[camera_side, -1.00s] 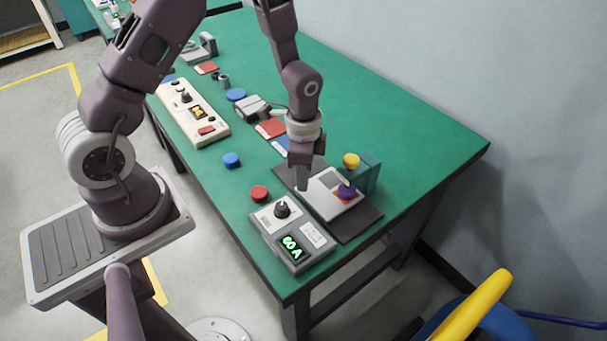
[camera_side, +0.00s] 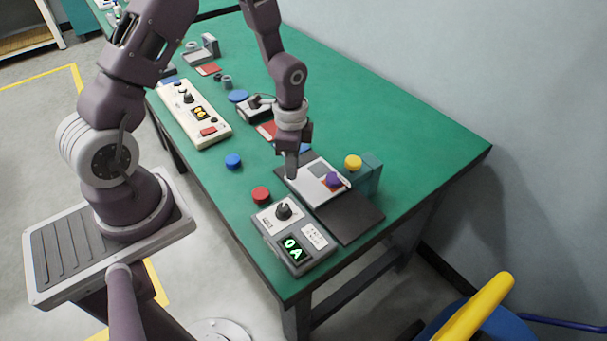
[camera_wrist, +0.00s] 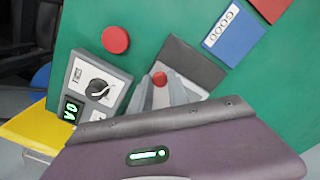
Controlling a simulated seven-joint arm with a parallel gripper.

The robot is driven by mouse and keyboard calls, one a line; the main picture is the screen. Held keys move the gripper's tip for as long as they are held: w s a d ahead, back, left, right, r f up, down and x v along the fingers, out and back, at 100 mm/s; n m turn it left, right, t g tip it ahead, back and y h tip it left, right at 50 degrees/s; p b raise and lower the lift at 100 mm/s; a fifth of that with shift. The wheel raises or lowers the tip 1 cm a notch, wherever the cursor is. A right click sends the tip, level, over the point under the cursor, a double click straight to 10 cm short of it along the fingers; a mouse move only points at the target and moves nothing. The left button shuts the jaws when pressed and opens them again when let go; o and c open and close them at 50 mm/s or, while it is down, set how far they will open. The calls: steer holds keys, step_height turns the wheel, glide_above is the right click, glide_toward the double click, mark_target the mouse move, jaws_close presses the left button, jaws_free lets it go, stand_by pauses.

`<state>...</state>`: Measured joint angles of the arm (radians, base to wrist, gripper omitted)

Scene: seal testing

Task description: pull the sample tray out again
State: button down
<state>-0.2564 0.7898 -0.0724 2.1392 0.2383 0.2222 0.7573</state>
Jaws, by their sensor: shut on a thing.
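The sample tray (camera_side: 318,168) is a light grey plate on a dark base slab (camera_side: 352,218) in the side view. A purple disc (camera_side: 334,180) sits over a red patch on the tray, close to the teal post (camera_side: 369,174). My gripper (camera_side: 291,174) is at the tray's left end, pointing down. In the wrist view my gripper (camera_wrist: 161,84) is shut on a small red knob (camera_wrist: 159,78) at the tray's end. The purple disc and most of the tray are hidden there by my gripper body.
A grey control box (camera_side: 294,238) with a dial and a display reading 0 A stands beside the slab. A red button (camera_side: 261,194) and a blue button (camera_side: 233,161) are to the left.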

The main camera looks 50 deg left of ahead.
steer(key=a, duration=0.4)
steer(key=shift+w+a, duration=0.1)
steer(key=shift+a, duration=0.25)
steer(key=c, duration=1.3)
jaws_free()
steer(key=shift+o, duration=0.2)
steer(key=shift+r, duration=0.1)
step_height(320, 180, up, 7)
